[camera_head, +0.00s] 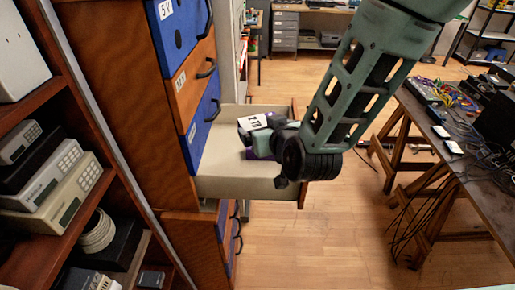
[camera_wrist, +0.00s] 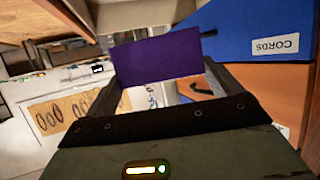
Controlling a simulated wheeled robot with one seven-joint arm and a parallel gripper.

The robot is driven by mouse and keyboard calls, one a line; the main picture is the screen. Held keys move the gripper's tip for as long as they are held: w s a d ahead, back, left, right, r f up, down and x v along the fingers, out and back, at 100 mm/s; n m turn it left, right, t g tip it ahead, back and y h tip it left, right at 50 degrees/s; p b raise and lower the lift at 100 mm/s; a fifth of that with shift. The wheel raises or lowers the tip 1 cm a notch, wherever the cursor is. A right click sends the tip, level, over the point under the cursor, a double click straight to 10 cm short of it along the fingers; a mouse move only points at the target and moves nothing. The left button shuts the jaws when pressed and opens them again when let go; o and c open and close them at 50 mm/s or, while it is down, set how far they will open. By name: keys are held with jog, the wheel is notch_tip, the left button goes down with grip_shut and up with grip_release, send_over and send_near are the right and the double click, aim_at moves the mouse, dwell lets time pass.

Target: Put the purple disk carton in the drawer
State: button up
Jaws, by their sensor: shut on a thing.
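The purple disk carton (camera_head: 254,122), with a white and black top, shows in the head view over the open drawer, beside the end of my arm. In the wrist view its plain purple face (camera_wrist: 157,58) fills the space between my fingers. My gripper (camera_wrist: 160,76) is shut on the carton. The open drawer (camera_head: 238,187) is pale inside and sticks out to the right from the tall cabinet. My wrist hides part of its right end. I cannot tell whether the carton touches the drawer floor.
The wooden cabinet (camera_head: 152,150) has blue and orange drawer fronts with dark handles. A shelf with beige devices (camera_head: 62,190) stands at left. A workbench with cables (camera_head: 452,130) stands at right. The wooden floor (camera_head: 320,245) between is clear. A blue front labelled CORDS (camera_wrist: 250,25) is close in the wrist view.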

notch_tip(320, 180, down, 7)
jog(key=p, duration=0.1)
jog(key=shift+f+p, duration=0.15)
jog(key=shift+p, duration=0.2)
jog(key=shift+f+b, duration=0.4)
jog(key=shift+b, duration=0.05)
jog(key=shift+f+b, duration=0.25)
jog(key=shift+b, duration=0.05)
